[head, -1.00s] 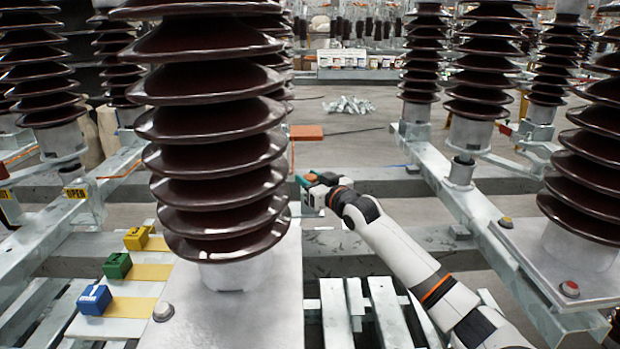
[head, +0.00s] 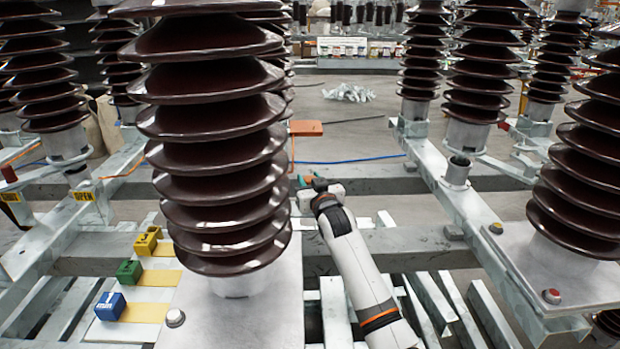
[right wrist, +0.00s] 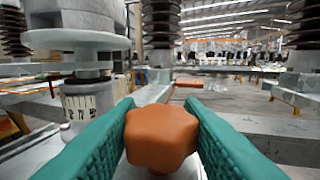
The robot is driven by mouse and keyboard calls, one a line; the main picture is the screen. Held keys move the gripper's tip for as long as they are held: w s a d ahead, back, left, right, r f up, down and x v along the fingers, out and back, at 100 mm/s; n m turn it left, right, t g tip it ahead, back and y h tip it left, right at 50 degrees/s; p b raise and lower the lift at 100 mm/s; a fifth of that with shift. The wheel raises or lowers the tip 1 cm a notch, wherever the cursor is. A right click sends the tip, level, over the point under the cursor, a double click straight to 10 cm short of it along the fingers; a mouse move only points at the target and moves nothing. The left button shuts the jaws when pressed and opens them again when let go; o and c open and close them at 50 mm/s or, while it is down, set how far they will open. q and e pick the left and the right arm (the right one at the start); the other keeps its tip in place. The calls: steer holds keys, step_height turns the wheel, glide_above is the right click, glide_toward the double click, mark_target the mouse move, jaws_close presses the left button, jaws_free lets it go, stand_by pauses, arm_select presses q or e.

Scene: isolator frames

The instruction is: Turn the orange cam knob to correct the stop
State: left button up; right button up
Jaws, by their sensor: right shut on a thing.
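The orange cam knob (right wrist: 162,137) is a lobed knob, seen close up in the right wrist view. My right gripper (right wrist: 160,128) has its two teal ribbed finger pads on either side of it, shut on the knob. In the head view my right gripper (head: 312,183) is small and far off, just right of the large front insulator, and the knob is hard to make out there. A white cylinder with a dark marked scale (right wrist: 82,108) stands left of the knob in the right wrist view. My left gripper is not in view.
A large brown ribbed insulator (head: 215,130) blocks much of the left centre. Blue (head: 109,306), green (head: 129,271) and yellow (head: 147,242) blocks sit at lower left. An orange plate (head: 306,128) stands beyond the gripper. More insulators and steel beams lie to the right.

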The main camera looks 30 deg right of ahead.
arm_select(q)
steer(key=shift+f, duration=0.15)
arm_select(e)
steer(key=shift+m+h, duration=0.5)
steer(key=shift+h, duration=0.1)
steer(key=shift+f+g+h, duration=0.1)
steer(key=shift+g+h, duration=0.2)
steer(key=shift+g, duration=0.1)
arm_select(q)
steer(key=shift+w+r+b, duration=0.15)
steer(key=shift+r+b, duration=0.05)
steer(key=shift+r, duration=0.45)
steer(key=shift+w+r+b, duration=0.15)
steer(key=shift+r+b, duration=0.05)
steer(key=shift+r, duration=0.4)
arm_select(e)
steer(key=shift+m+g+h, duration=0.4)
steer(key=shift+m+h, duration=0.4)
steer(key=shift+h, duration=0.2)
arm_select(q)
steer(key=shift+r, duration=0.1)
arm_select(e)
steer(key=o, duration=1)
